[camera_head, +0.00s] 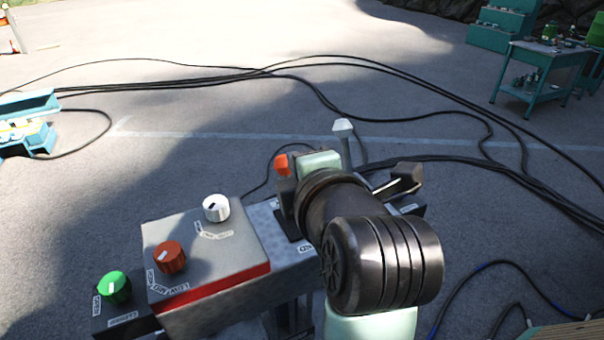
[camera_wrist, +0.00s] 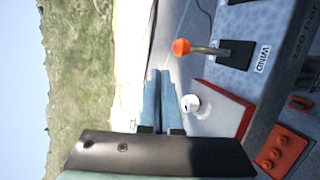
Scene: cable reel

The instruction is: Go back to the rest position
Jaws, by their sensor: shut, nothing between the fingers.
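My gripper (camera_wrist: 160,75) is shut, with its two blue-grey fingers together and nothing between them, in the wrist view. In the head view my dark arm covers part of the control console (camera_head: 215,250), and my fingers cannot be made out there. An orange-tipped lever (camera_head: 282,166) stands just left of my wrist. It also shows in the wrist view (camera_wrist: 181,47), beside a WIND label and apart from my fingers. A white knob (camera_head: 216,207) on the console shows near my fingers in the wrist view (camera_wrist: 190,104).
The console also carries a red knob (camera_head: 169,257), a green knob (camera_head: 115,287), a white-tipped lever (camera_head: 343,126) and a black-tipped lever (camera_head: 407,177). Black cables (camera_head: 300,75) lie across the pavement. A teal bench (camera_head: 540,70) stands far right. Open ground lies beyond the console.

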